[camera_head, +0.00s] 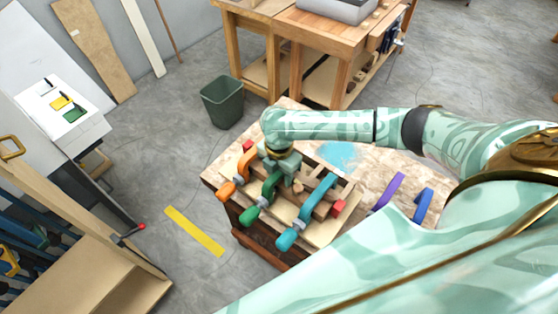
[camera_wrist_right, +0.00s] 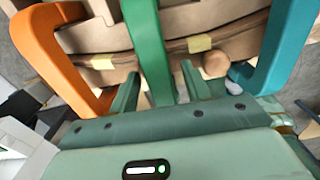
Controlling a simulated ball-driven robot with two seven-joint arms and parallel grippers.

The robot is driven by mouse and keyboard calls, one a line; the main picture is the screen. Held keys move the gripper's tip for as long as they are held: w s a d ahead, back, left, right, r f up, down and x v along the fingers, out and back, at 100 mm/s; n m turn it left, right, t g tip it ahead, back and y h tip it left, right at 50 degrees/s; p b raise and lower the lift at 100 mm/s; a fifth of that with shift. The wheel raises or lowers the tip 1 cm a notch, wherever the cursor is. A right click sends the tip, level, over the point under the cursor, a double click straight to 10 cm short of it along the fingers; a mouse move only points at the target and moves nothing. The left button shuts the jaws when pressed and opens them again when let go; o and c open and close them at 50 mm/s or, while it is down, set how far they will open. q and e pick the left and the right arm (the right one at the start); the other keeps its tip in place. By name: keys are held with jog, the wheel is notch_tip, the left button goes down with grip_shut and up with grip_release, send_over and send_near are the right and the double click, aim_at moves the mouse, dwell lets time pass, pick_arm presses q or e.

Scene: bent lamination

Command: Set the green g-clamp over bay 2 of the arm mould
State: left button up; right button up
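The green g-clamp (camera_head: 268,190) stands across the middle of the arm mould (camera_head: 318,208), between an orange clamp (camera_head: 243,168) and a teal clamp (camera_head: 312,212). My right gripper (camera_head: 284,170) is low over the mould at the green clamp's back. In the wrist view the green clamp (camera_wrist_right: 147,50) runs down between the two fingers of my right gripper (camera_wrist_right: 160,88). Narrow gaps show beside the clamp, so the fingers look open around it. I cannot read bay numbers. My left gripper is not in view.
The mould lies on a wooden bench (camera_head: 290,112) with red blocks at its ends. A purple clamp (camera_head: 388,191) and a blue clamp (camera_head: 423,205) are on the bench at the right. The orange (camera_wrist_right: 55,60) and teal (camera_wrist_right: 288,45) clamps flank my right gripper closely.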

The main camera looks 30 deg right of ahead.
notch_tip(320, 180, up, 16)
jog(key=p, duration=0.4)
jog(key=shift+r, duration=0.15)
jog(key=shift+p, duration=0.35)
notch_tip(320, 180, up, 6)
jog(key=p, duration=0.9)
dwell(0.3)
notch_tip(320, 180, up, 5)
jog(key=p, duration=0.7)
